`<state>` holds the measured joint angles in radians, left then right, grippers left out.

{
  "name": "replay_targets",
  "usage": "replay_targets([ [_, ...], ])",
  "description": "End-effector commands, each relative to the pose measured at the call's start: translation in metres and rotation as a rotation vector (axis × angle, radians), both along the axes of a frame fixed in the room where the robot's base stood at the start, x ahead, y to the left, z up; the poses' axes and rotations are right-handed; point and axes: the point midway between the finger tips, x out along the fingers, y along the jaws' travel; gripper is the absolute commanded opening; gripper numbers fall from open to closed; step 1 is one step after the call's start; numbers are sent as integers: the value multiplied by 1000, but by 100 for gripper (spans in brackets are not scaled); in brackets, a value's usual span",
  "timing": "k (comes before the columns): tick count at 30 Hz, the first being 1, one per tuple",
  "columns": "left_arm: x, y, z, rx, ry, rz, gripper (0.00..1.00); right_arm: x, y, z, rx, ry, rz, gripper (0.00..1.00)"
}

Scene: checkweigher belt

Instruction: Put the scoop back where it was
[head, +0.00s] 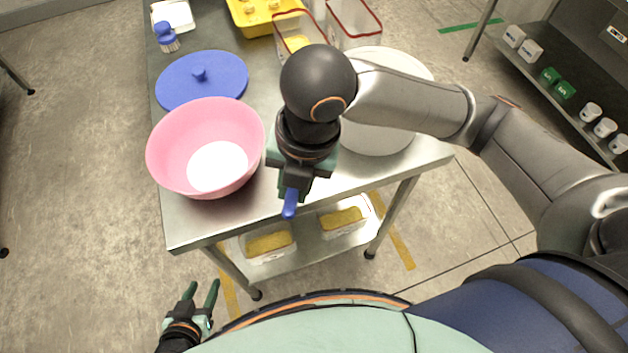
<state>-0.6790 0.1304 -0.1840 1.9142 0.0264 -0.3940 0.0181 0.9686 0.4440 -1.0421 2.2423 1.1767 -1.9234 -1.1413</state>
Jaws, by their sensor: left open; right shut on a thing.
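My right gripper (291,180) is above the front part of the steel table, just right of the pink bowl. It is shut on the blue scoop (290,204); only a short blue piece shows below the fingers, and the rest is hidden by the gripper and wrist. My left gripper (201,294) is open and empty, low in front of the table at the left. The pink bowl (165,178) stands on the table's front left with a white round patch inside. A large white tub (378,143) stands right of the gripper, partly behind my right arm.
A blue lid (183,88) with a knob lies behind the bowl. A blue brush (166,41), a yellow tray (255,13) and clear containers (354,22) stand farther back. The steel table (240,219) has bare room along its front edge. Tubs with yellow contents (270,244) sit on its lower shelf.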

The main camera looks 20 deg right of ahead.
Motion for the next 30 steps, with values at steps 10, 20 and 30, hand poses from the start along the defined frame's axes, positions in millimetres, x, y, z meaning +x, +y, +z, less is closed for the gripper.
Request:
replay_targets([
  [10, 0, 0, -11, 0, 0, 0, 50, 39, -36, -53, -1, 1, -3, 0],
  [20, 0, 0, -15, 0, 0, 0, 50, 47, -45, -79, 1, 4, 0, 0],
  [30, 0, 0, -16, 1, 0, -1, 50, 48, -45, -97, 0, -1, 1, 0],
])
